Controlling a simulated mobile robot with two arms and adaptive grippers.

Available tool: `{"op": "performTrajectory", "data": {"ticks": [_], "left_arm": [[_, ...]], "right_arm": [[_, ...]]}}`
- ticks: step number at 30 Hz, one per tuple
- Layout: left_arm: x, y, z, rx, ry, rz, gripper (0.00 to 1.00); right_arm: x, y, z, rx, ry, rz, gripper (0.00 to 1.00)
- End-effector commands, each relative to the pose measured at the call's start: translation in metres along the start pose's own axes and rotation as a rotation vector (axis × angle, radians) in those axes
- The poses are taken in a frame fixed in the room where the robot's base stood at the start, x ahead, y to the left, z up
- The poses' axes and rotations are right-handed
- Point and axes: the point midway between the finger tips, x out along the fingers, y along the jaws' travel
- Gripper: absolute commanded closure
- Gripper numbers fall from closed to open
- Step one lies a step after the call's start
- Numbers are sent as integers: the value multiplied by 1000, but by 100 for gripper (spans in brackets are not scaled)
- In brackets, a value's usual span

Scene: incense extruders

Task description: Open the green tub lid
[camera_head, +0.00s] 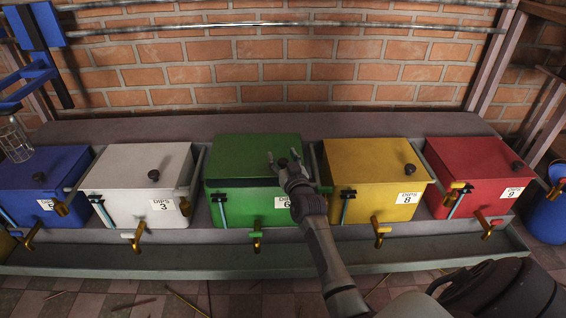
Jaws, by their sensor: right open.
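The green tub (240,201) stands in the middle of a row of coloured tubs, and its green lid (240,155) is closed. A dark round knob (283,163) sits on the lid toward its right side. My right gripper (282,160) is open, with its fingers around or just above the knob. I cannot tell whether the fingers touch it. The gripper and my right arm hide part of the tub's front label. My left gripper is not in view.
A white tub (140,205) stands to the left and a yellow tub (375,201) to the right, both close by. A blue tub (40,180) and a red tub (480,180) stand at the ends. Brass taps (256,240) stick out in front. A brick wall (250,72) is behind.

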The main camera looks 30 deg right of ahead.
Motion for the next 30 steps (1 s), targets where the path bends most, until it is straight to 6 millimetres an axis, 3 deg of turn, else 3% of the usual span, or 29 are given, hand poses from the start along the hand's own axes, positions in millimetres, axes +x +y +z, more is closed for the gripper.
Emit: {"op": "performTrajectory", "data": {"ticks": [6,12,26,29,30], "left_arm": [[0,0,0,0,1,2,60],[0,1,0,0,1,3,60],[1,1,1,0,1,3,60],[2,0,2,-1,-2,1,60],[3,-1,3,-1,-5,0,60]], "right_arm": [[0,0,-46,2,5,1,41],[0,0,-73,-1,2,0,41],[1,0,-85,-11,9,1,41],[7,-5,-118,-98,91,7,41],[10,-10,-143,-165,156,10,41]]}}
